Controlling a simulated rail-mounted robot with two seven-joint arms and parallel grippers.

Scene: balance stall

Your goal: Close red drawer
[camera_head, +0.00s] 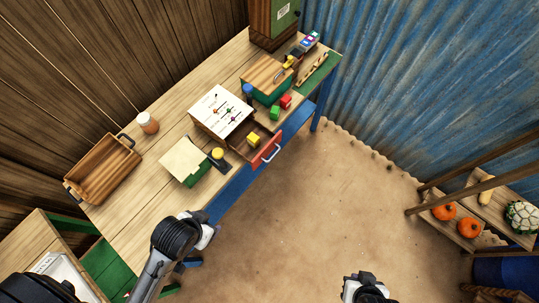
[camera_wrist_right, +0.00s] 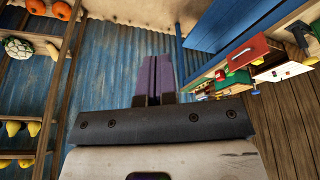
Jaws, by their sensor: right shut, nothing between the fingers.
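The red drawer (camera_head: 264,151) stands pulled out from the white-topped box on the workbench, with a pale handle on its front. A yellow block (camera_head: 253,140) lies inside it. The red drawer front also shows in the right wrist view (camera_wrist_right: 246,52), small and far off. My right gripper (camera_head: 365,288) is at the bottom edge of the head view, over the floor, well away from the drawer. In the wrist view its purple fingers (camera_wrist_right: 160,76) are together and empty. My left gripper (camera_head: 203,233) is near the bench's front edge, below the drawer; its fingers are not clear.
The wooden bench (camera_head: 140,210) carries a wooden tray (camera_head: 102,170), a jar (camera_head: 148,122), a green box with a pale top (camera_head: 184,160) and red and green blocks. Shelves with pumpkins (camera_head: 443,211) stand at the right. The floor (camera_head: 310,200) before the drawer is clear.

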